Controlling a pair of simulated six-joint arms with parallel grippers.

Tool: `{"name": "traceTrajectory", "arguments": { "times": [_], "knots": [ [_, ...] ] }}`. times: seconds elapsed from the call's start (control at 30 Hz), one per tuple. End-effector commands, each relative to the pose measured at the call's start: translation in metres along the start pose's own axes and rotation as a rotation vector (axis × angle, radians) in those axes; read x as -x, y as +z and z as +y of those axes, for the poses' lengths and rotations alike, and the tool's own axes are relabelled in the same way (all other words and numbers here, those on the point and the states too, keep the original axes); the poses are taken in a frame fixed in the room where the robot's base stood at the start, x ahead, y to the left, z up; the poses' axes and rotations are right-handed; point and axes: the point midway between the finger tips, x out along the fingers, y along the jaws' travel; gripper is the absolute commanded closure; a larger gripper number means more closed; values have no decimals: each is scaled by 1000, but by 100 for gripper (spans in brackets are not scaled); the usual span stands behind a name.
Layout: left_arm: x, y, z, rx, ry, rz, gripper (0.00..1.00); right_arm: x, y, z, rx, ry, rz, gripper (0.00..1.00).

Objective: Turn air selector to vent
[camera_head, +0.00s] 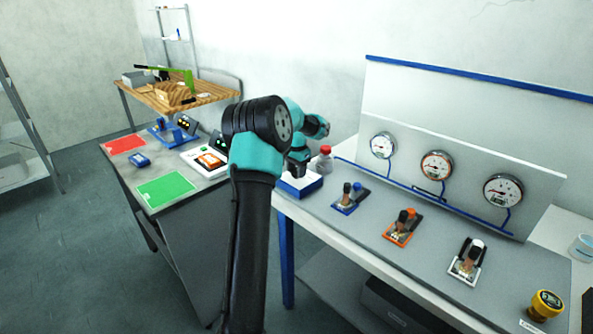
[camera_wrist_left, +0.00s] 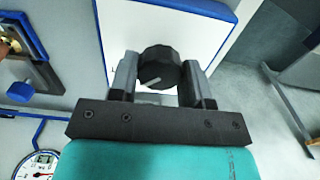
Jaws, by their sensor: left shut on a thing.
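The air selector is a white box with blue edges (camera_head: 301,188), at the left end of the panel bench. It also shows in the left wrist view (camera_wrist_left: 212,30). Its round black knob (camera_wrist_left: 158,66) has a white pointer mark that lies roughly sideways in the left wrist view. My left gripper (camera_wrist_left: 159,72) has one finger on each side of the knob and is shut on it. In the head view my left gripper (camera_head: 298,168) is over the box, and my arm hides the knob. No vent label is readable. My right gripper is not in view.
Three round gauges (camera_head: 436,164) stand along the back panel, joined by blue piping. Blue, orange (camera_head: 402,226) and white-handled valves sit on the grey bench. A red-capped bottle (camera_head: 325,159) stands close behind the gripper.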

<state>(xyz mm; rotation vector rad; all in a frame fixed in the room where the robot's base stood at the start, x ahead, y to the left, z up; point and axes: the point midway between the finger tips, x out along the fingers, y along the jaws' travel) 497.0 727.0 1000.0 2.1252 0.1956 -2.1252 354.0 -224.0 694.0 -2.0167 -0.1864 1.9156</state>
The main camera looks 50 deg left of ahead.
Motion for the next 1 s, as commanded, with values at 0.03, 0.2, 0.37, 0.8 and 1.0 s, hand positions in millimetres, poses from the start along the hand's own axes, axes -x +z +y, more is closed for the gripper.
{"name": "traceTrajectory", "arguments": {
  "times": [0.03, 0.2, 0.37, 0.8, 1.0],
  "knots": [
    [0, 0, 0, -10, 0, 1, 80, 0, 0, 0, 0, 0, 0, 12],
    [0, 0, 0, -26, 0, 0, 80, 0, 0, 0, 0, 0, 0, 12],
    [0, 0, 0, -26, 0, 0, 80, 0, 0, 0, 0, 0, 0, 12],
    [0, 0, 0, -25, 0, 0, 30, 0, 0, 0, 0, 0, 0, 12],
    [0, 0, 0, -25, 0, 0, 30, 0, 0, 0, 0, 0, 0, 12]
  ]
}}
